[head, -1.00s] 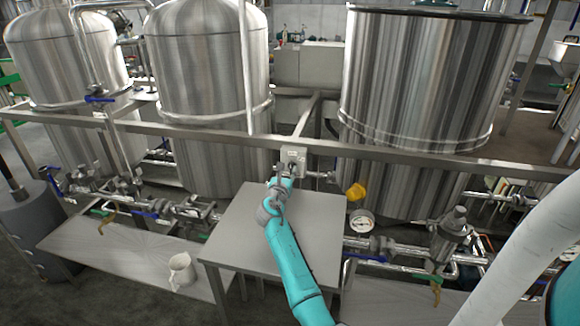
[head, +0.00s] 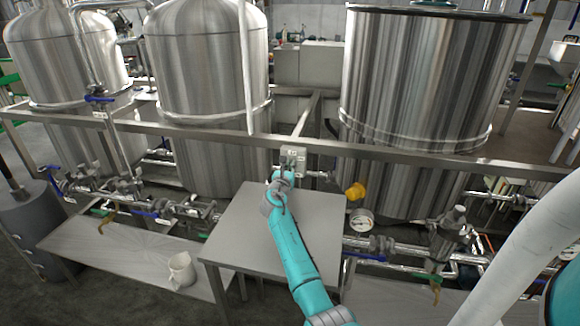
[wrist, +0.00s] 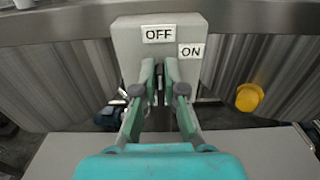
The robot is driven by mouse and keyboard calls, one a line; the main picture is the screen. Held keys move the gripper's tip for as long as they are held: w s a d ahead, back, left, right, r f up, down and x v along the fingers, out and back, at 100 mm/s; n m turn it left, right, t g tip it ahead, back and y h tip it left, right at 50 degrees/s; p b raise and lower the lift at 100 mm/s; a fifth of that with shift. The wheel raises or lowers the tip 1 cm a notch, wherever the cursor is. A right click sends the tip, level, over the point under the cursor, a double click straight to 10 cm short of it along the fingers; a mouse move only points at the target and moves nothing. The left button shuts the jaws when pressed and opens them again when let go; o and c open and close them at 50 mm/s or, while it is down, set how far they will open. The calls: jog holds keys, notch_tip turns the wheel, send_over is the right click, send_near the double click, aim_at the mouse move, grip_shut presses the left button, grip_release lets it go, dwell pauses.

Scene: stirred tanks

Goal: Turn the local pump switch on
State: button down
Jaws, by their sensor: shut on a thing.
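The pump switch box (head: 293,158) is a small grey box on the frame rail between the middle and right tanks. In the wrist view the switch box (wrist: 128,42) carries an OFF label at upper middle and an ON label to its right. My gripper (wrist: 160,68) is at the front of the box, just below the OFF label, its fingers close together. They are shut on the switch handle, which the fingertips mostly hide. In the head view my gripper (head: 281,177) reaches up to the box from below.
A bare metal table (head: 240,230) stands under my arm. A yellow knob (head: 356,191) and a pressure gauge (head: 361,222) are right of the box. Steel tanks stand behind the rail.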

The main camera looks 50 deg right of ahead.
jog(key=shift+d+r+m, duration=0.1)
jog(key=shift+m, duration=0.2)
jog(key=m, duration=0.3)
jog(key=s+m, duration=0.1)
jog(key=m, duration=0.7)
jog(key=shift+s+d+f, duration=0.25)
jog(key=shift+d+f, duration=0.05)
jog(key=shift+d, duration=0.05)
jog(key=shift+m, duration=0.3)
jog(key=c, duration=1.3)
grip_release()
jog(key=shift+o, duration=0.2)
jog(key=shift+d+f, duration=0.1)
jog(key=shift+f, duration=0.1)
jog(key=shift+s+a, duration=0.15)
jog(key=shift+a, duration=0.4)
jog(key=v, duration=1.1)
